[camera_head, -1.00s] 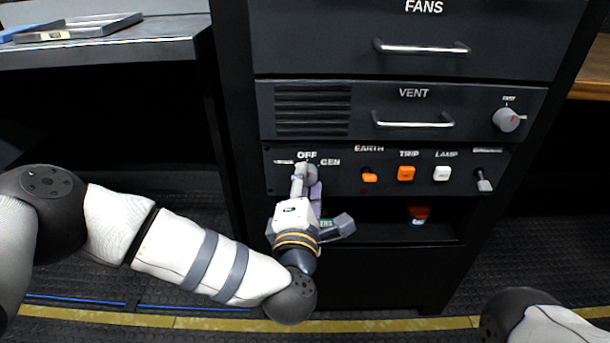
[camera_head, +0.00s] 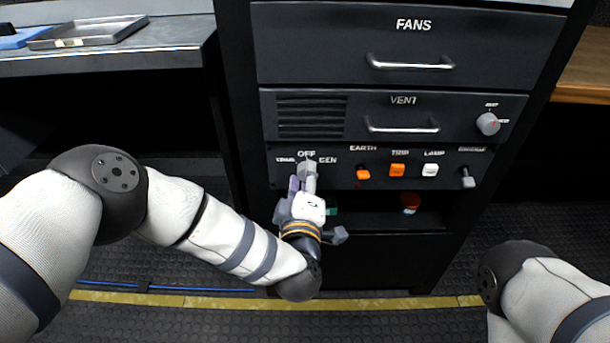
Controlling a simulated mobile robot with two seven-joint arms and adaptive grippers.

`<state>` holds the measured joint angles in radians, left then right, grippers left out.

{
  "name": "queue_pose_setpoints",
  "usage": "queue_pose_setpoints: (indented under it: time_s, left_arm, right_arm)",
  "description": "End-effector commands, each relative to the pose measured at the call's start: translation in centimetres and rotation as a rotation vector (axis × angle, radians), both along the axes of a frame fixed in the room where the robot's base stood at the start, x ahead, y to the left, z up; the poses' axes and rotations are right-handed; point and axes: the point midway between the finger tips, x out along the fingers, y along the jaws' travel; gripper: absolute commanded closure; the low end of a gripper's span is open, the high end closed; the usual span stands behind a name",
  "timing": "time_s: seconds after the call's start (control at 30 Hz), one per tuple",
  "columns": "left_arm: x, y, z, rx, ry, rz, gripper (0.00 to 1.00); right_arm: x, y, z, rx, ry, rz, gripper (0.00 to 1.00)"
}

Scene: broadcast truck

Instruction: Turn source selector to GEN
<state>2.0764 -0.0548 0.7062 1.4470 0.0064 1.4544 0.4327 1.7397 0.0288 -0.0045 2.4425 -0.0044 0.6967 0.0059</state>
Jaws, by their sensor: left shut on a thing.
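The source selector (camera_head: 308,166) is a grey knob on the dark control panel, with OFF printed above it, GEN to its right and a blurred label to its left. My left gripper (camera_head: 303,180) reaches up from below and is shut on the selector knob. The fingers cover much of the knob, so I cannot tell which label it points to. My right arm shows at the lower right, but its gripper is out of view.
Above are the VENT drawer handle (camera_head: 402,126) and a round dial (camera_head: 488,124). A red item (camera_head: 410,202) sits on the shelf below.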

Motion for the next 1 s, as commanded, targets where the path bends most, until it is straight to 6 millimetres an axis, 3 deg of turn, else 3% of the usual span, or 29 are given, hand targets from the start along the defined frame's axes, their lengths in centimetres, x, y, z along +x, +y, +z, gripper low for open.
queue_pose_setpoints:
  time_s: [0.63, 0.67, 0.73, 1.0]
  left_arm:
    - [0.05, -0.02, 0.08, 0.043, -0.002, 0.000, 0.96]
    - [0.05, -0.02, 0.08, 0.043, -0.002, 0.000, 0.62]
    - [0.03, -0.01, 0.07, 0.043, -0.001, 0.000, 0.48]
    - [-0.03, -0.01, 0.03, 0.042, 0.000, 0.000, 0.48]
  right_arm:
    - [0.10, 0.00, 0.24, 0.000, -0.003, 0.000, 0.60]
    - [0.10, 0.00, 0.24, 0.000, -0.003, 0.000, 0.60]
    - [0.09, 0.00, 0.25, 0.000, -0.003, 0.000, 0.60]
    - [0.09, 0.00, 0.24, 0.000, -0.003, 0.000, 0.60]
